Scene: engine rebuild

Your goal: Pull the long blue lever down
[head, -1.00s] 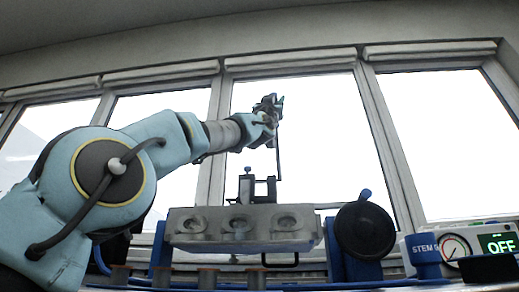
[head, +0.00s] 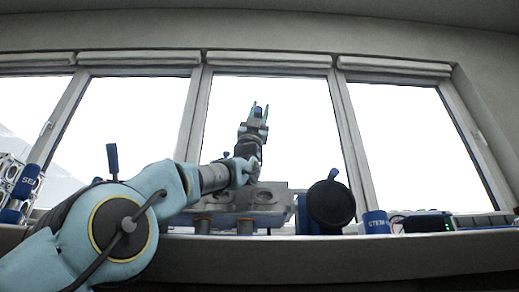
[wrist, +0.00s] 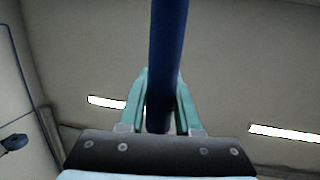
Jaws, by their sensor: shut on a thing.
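The long blue lever (wrist: 168,60) runs from the top edge of the wrist view down between the two teal fingers of my gripper (wrist: 161,105). The fingers are shut on it, one on each side. In the head view my gripper (head: 260,109) points upward above the engine block, in front of the window. There the lever cannot be made out clearly between the fingers, and the lever's base is hidden.
The grey engine block (head: 268,199) sits on the bench behind my forearm. A black wheel with a blue knob (head: 331,204) stands to its right. A blue cup marked STEM (head: 376,222) and a dark display box (head: 427,222) are farther right. A blue upright handle (head: 112,160) stands left.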

